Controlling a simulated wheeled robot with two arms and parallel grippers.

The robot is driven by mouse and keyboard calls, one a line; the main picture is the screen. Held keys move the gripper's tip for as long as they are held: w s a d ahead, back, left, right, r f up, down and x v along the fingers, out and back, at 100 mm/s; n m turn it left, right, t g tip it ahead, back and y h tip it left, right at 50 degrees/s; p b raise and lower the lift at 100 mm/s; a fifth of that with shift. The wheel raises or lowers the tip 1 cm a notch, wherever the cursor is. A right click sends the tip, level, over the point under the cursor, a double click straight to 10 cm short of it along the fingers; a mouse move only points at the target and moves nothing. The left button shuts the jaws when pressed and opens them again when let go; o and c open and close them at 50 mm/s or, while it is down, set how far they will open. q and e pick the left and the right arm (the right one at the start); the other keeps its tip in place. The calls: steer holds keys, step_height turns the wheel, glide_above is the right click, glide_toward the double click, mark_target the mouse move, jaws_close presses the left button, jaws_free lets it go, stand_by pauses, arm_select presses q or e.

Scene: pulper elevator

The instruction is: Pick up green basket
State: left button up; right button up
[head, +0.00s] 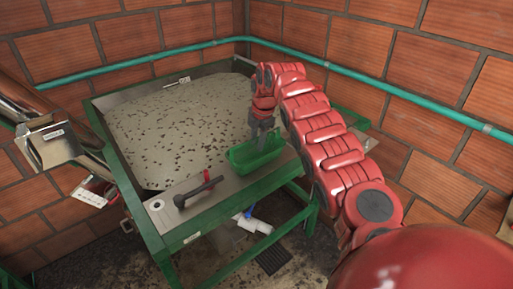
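The green basket (248,160) is a small open tray on the bare metal front ledge (222,188) of a green-framed table, towards its right end. My red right arm comes in from the right, and my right gripper (262,140) points down at the basket. Its grey fingers overlap the basket's far part in the picture. The fingers are too small and dark to tell whether they are apart or closed on the basket's wall. My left gripper is not in view.
A dark and red handled tool (198,190) lies on the ledge left of the basket. The table basin (175,125) holds a grey speckled mass. A metal chute (52,142) stands at the left. Brick walls with a teal pipe (150,62) close off the back.

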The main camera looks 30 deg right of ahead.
steer(key=shift+w+f, duration=0.25)
steer(key=shift+f, duration=0.45)
steer(key=shift+s, duration=0.1)
jaws_close()
steer(key=shift+a+r, duration=0.15)
